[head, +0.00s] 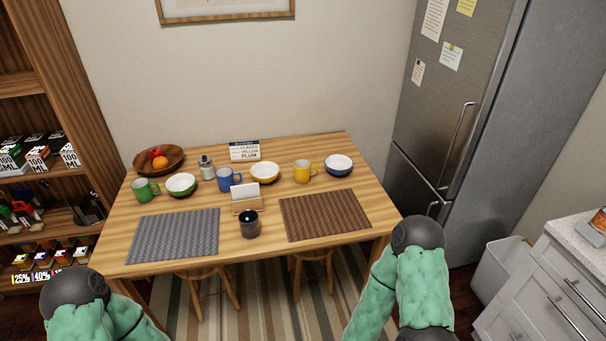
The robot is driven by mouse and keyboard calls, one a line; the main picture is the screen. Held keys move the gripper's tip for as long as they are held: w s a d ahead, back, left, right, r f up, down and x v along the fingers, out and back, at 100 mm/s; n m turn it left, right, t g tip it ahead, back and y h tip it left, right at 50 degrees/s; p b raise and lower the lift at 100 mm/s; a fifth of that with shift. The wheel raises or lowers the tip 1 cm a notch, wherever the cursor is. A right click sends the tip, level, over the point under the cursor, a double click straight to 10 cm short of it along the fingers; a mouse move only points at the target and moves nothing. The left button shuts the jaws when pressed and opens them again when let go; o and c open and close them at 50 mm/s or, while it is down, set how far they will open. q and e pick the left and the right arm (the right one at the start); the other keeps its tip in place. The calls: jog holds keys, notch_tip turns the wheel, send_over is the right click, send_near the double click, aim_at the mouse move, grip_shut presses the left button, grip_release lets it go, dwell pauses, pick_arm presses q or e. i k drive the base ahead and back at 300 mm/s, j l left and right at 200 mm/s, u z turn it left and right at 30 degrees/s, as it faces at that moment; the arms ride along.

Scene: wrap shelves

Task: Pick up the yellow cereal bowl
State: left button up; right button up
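The yellow cereal bowl (265,174) stands upright near the back middle of the wooden table (190,257). It has a yellow outside and a pale inside, which looks empty. It sits between the blue mug (226,181) and the yellow mug (303,172), apart from both. A white card in a wooden holder (247,205) stands in front of it, slightly to the left. Parts of both my arms show at the bottom left and lower right, well short of the bowl. I see no fingers of either gripper.
A green bowl (181,186), blue bowl (339,166), green mug (145,190), fruit bowl (140,163), jar (206,168), sign (244,151) and dark cup (249,228) share the table. Grey (173,236) and brown (325,215) placemats lie bare. Stools stand below; a fridge (440,110) is right.

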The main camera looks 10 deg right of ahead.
aim_at(263, 172)
jog(key=i+l+u, duration=0.15)
jog(key=l, duration=0.3)
jog(key=i+l+u, duration=0.15)
jog(key=l, duration=0.35)
jog(key=i+l+u, duration=0.15)
jog(key=l, duration=0.3)
jog(key=l+u, duration=0.1)
jog(key=l, duration=0.4)
